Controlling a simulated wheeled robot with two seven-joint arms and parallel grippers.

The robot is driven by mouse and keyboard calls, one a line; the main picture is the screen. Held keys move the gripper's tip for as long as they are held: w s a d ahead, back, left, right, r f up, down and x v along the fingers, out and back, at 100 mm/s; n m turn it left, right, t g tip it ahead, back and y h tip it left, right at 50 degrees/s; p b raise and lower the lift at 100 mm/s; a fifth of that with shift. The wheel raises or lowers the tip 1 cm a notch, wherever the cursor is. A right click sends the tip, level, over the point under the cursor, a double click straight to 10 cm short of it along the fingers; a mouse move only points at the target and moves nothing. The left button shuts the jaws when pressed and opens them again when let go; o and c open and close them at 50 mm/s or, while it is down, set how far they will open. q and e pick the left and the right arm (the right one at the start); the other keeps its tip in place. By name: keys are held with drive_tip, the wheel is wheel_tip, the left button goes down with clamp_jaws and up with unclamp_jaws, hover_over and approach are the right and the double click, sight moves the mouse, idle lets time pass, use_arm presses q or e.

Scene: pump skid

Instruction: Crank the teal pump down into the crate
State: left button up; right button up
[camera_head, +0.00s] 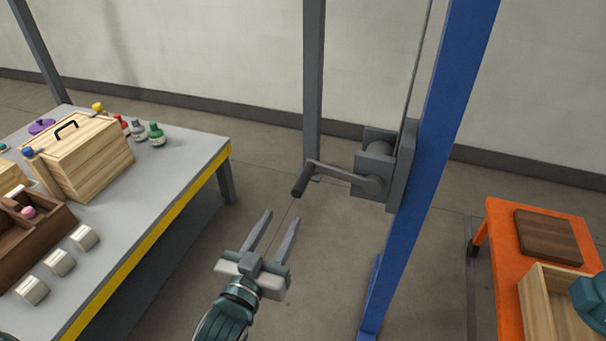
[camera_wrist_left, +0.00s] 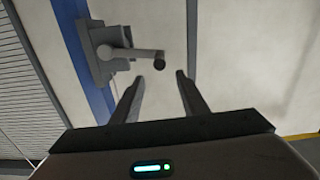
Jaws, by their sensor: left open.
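The grey winch (camera_head: 375,165) is mounted on a blue post. Its crank arm reaches left to a dark handle grip (camera_head: 303,180). My left gripper (camera_head: 281,217) is open and empty, below and short of the grip in the head view. In the left wrist view the grip (camera_wrist_left: 160,60) lies just beyond and between the open fingertips (camera_wrist_left: 160,76), apart from them. A teal body (camera_head: 592,300), seemingly the pump, is cut off by the right edge at the wooden crate (camera_head: 537,298). Its height relative to the crate cannot be told. My right gripper is not in view.
The blue post (camera_head: 448,120) and a grey post (camera_head: 313,80) stand by the winch. The orange table (camera_head: 503,235) at right bears the crate and a brown board (camera_head: 547,237). A grey workbench (camera_head: 185,175) with boxes and bottles is at left. Floor between is clear.

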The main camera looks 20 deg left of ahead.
sight(306, 175)
use_arm(q)
drive_tip(key=shift+w, duration=0.15)
drive_tip(key=w+p, duration=0.1)
drive_tip(key=w, duration=0.4)
drive_tip(key=w+p, duration=0.2)
drive_tip(key=w, duration=0.3)
drive_tip(key=w+p, duration=0.1)
drive_tip(key=w, duration=0.5)
drive_tip(key=shift+d+p, duration=0.3)
drive_tip(key=shift+w, duration=0.5)
clamp_jaws()
